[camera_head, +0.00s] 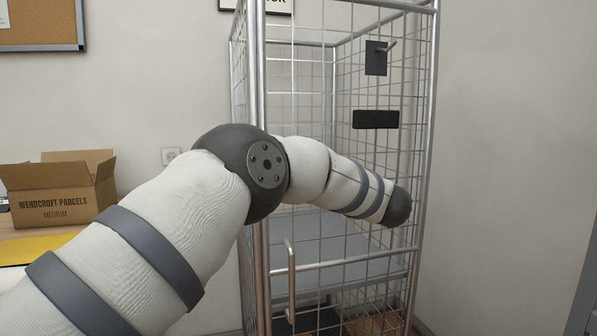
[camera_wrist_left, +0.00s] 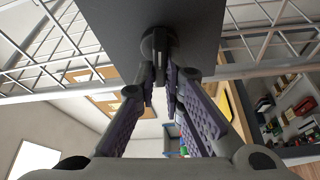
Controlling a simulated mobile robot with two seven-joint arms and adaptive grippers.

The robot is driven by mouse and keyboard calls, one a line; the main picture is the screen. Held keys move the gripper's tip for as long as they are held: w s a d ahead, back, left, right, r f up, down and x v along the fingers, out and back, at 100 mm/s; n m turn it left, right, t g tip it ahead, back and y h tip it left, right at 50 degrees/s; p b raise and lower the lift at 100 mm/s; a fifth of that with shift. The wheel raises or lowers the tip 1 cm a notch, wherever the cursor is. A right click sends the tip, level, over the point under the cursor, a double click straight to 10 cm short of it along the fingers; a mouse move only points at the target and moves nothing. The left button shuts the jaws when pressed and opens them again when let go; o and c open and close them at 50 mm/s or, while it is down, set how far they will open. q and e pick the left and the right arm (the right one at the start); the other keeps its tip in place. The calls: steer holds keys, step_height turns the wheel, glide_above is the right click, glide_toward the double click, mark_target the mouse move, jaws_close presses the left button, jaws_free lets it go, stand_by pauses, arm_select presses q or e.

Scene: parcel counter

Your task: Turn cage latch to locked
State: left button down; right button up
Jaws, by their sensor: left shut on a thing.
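In the left wrist view, my left gripper (camera_wrist_left: 160,68) is shut on a dark, rounded latch handle (camera_wrist_left: 157,42). The handle stands out from a flat dark grey latch plate (camera_wrist_left: 120,22) beside the wire mesh. Its turned angle is hard to tell. In the head view, my left arm reaches in from the left across the cage front (camera_head: 262,80), and it hides the gripper and the held handle. Higher up on the cage, a small dark plate (camera_head: 373,62) with a short grey lever shows, with no gripper at it. My right gripper is not in view.
A dark rectangular panel (camera_head: 376,119) hangs on the mesh above my arm. A grey shelf (camera_head: 340,240) lies inside the cage. An open cardboard box (camera_head: 62,190) and a yellow item (camera_head: 30,250) rest on the table at left. Bare wall is at right.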

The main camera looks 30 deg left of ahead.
arm_select(q)
steer(key=shift+n, duration=0.6)
steer(key=c, duration=1.7)
jaws_free()
steer(key=v, duration=1.2)
steer(key=shift+r, duration=0.2)
steer(key=shift+f, duration=0.1)
